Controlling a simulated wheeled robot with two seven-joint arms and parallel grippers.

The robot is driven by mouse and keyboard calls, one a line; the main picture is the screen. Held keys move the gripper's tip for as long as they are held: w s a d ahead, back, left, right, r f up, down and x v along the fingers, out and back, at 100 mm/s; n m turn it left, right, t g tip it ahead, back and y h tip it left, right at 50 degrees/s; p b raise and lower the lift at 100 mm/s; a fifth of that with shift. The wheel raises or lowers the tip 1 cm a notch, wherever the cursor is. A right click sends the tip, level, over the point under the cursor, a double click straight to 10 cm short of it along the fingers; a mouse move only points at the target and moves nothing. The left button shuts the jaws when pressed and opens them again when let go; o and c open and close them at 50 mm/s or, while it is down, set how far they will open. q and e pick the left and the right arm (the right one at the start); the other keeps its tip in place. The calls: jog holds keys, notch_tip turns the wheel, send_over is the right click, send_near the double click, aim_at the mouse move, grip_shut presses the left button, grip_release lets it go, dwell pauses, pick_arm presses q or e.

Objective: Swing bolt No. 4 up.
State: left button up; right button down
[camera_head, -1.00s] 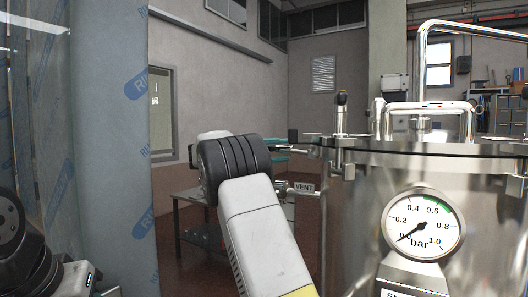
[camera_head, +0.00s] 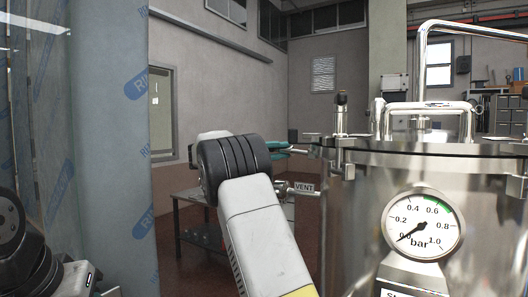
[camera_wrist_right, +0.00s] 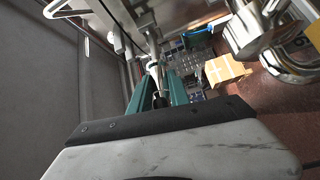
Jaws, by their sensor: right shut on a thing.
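The steel vessel (camera_head: 350,215) stands at the right with its flat lid (camera_head: 430,147) on it. A swing bolt (camera_head: 300,151) sticks out nearly level from the left side of the lid rim. My right gripper (camera_head: 284,149) has teal fingers and is shut on this bolt, left of the rim. In the right wrist view the fingers (camera_wrist_right: 160,88) lie either side of the bolt's rod (camera_wrist_right: 154,69), with a dark part of it between them. No number can be read on the bolt. My left gripper is out of view.
A pressure gauge (camera_head: 423,223) on the vessel front reads near zero. A VENT-labelled fitting (camera_head: 304,188) projects just below the held bolt. Another bolt (camera_head: 341,113) stands upright at the lid edge. A wrapped blue-grey column (camera_head: 110,150) stands at the left.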

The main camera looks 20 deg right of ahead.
jog(key=shift+r, duration=0.15)
dwell(0.7)
jog(key=r+m+y, duration=0.3)
jog(key=shift+s+d+r, duration=0.3)
jog(key=shift+s+d, duration=0.05)
jog(key=r+y, duration=0.1)
jog(key=s+d+r+m+t+y, duration=0.1)
jog(key=s+r+m+t+y, duration=0.1)
jog(key=shift+d+r, duration=0.1)
jog(key=shift+d, duration=0.25)
jog(key=s+d+r+m+t+y, duration=0.2)
jog(key=s+d+m+t+y, duration=0.2)
jog(key=y, duration=0.1)
jog(key=shift+s+d, duration=0.15)
jog(key=shift+s, duration=0.25)
jog(key=c, duration=1.2)
grip_release()
jog(key=shift+s+d+r, duration=0.1)
jog(key=shift+c, duration=0.2)
